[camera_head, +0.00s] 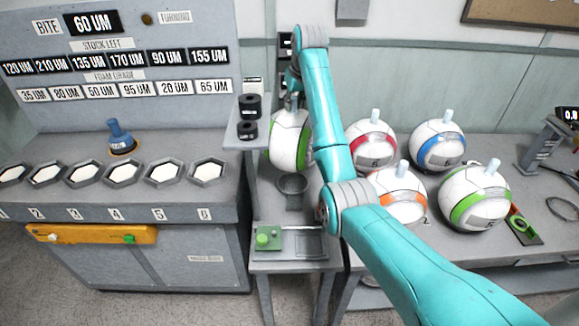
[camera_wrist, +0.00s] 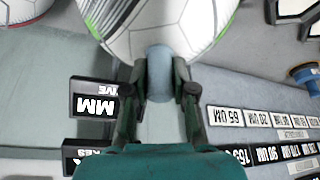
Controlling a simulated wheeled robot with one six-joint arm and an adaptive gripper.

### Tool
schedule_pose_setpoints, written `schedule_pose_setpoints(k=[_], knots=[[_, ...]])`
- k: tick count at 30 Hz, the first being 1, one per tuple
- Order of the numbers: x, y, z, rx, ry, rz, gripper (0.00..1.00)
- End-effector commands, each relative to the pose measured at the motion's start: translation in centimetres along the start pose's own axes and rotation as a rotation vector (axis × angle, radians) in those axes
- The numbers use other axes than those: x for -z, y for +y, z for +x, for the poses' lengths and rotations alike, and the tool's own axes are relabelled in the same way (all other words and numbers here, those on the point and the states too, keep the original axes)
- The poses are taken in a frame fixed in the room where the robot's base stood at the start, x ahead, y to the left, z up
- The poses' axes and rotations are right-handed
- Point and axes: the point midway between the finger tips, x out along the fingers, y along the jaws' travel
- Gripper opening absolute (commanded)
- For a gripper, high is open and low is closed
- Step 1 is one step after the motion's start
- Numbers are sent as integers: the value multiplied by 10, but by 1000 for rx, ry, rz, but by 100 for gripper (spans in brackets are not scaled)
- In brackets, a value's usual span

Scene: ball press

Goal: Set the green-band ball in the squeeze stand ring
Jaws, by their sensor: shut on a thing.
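My gripper (camera_wrist: 160,88) is shut on the pale blue stem (camera_wrist: 159,72) of a white ball with a green band (camera_head: 286,142). In the head view this ball hangs above the small stand, and the arm partly hides its right side. In the wrist view the ball (camera_wrist: 155,25) fills the top middle, with green at its edges. A second green-band ball (camera_head: 478,202) sits on the right bench.
Balls with red (camera_head: 370,148), blue (camera_head: 438,145) and orange (camera_head: 397,196) bands stand on the right bench. A shelf with black weights (camera_head: 248,106) is close left of the held ball. A green button panel (camera_head: 268,238) lies in front of the ring.

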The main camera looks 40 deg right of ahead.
Motion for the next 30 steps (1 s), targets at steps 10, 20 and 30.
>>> schedule_pose_setpoints(k=[10,20,30], knots=[[-20,0,46,0,-1,0,0],[-31,0,75,0,0,0,0],[-37,0,90,-1,3,0,0]])
